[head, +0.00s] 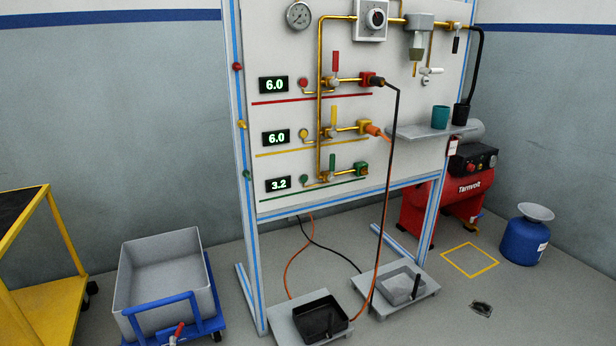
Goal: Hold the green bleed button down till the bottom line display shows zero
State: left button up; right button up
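The white panel (290,50) stands upright in a blue-striped frame. Its bottom line display (278,185) reads 3.2 in green digits. A round green button (304,178) sits just right of that display, at the left end of the bottom brass line. Another small green knob (246,175) is on the frame's left side post; I cannot tell from labels which is the bleed button. The bottom line also has a green lever (333,164) pointing up and a green coupling (361,169) with no hose on it. Neither of my grippers is in view.
The upper displays (273,85) and (276,137) both read 6.0. Black and orange hoses hang from the red (367,79) and yellow (364,126) couplings. A grey tub cart (160,250), yellow cart (50,300) and floor trays (290,322) stand around the panel. A red compressor (467,190) is at right.

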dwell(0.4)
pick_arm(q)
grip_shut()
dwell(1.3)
